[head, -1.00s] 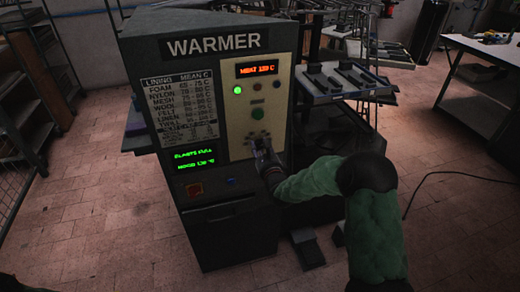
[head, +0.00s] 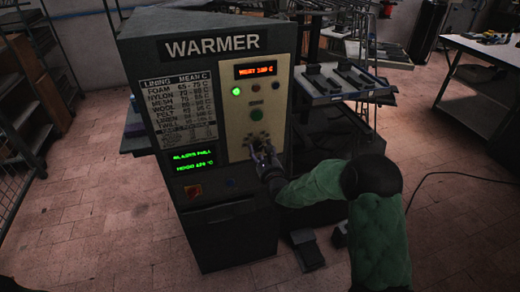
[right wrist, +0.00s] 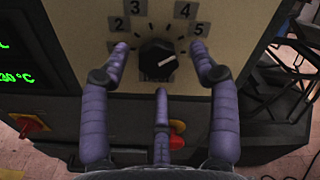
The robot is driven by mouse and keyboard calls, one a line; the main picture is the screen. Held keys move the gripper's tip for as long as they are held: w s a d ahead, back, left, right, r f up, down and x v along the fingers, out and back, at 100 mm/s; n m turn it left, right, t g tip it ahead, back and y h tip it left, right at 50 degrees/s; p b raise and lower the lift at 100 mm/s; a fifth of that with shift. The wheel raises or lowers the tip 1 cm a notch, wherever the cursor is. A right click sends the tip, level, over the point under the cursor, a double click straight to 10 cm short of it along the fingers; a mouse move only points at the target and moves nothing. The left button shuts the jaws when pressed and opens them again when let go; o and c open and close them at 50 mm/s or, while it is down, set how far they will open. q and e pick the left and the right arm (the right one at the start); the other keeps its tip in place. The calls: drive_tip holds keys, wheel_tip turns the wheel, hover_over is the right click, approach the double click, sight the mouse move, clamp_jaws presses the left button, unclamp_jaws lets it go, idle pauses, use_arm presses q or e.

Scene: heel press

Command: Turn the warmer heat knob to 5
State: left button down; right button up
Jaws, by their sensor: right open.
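The grey warmer (head: 212,45) stands left of centre in the head view, with a cream control panel (head: 275,95). In the head view the right gripper (head: 264,153) is at the panel's lower part. My left gripper is out of view.
A green-lit display (head: 195,162) and a red switch (head: 193,191) sit low on the warmer's front. A rack with trays (head: 345,82) stands just right of it. A table (head: 485,50) is at far right. Tiled floor is open at right.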

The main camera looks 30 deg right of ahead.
drive_tip(key=v, duration=1)
drive_tip(key=shift+s, duration=0.25)
